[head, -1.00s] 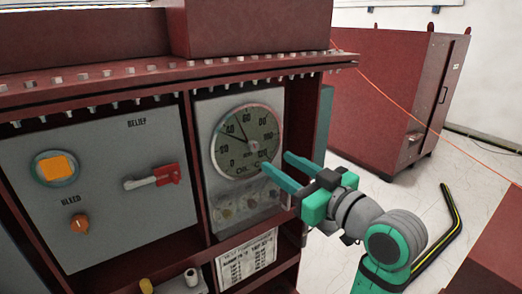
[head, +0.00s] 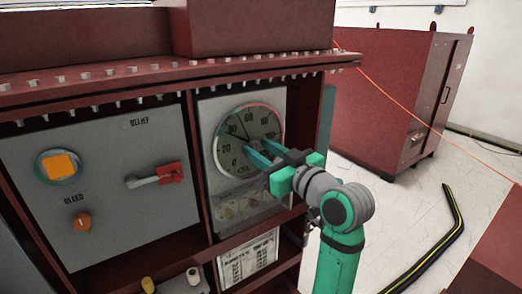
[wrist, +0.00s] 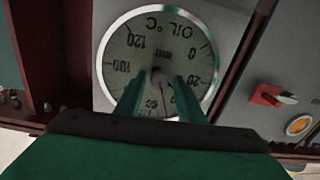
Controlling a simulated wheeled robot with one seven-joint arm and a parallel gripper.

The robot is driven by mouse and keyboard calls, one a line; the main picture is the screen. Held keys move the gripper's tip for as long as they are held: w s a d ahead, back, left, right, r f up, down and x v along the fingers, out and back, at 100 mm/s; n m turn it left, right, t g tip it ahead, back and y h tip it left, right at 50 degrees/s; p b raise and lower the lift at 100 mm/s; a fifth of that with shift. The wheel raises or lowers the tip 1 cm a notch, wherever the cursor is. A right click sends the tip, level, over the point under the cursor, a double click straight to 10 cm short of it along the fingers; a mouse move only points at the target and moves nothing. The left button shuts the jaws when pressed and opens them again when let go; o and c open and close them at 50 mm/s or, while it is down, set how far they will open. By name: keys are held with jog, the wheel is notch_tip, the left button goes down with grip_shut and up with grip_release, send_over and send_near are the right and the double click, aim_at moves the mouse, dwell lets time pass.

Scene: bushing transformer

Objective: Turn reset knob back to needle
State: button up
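The oil temperature gauge (head: 232,124) is a round grey dial with a light rim, set in the right panel of the red cabinet. It also shows in the wrist view (wrist: 121,48), upside down. In the head view a dark needle points to the upper left. My gripper (head: 255,147) is in front of the dial, its two green fingers pointing at its centre. In the wrist view my gripper (wrist: 160,80) has its fingers apart on either side of the small centre knob (wrist: 161,77). I cannot tell whether they touch it. The fingers hide part of the lower scale there.
A label plate (head: 248,258) sits below. Another red cabinet (head: 385,95) stands behind right.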

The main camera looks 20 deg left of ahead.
grip_shut()
jog(key=shift+d, duration=0.1)
jog(key=shift+n, duration=3.2)
jog(key=shift+o, duration=1.5)
grip_release()
jog(key=shift+d, duration=0.1)
jog(key=v, duration=1)
jog(key=shift+s+d, duration=0.2)
jog(key=shift+s, duration=0.05)
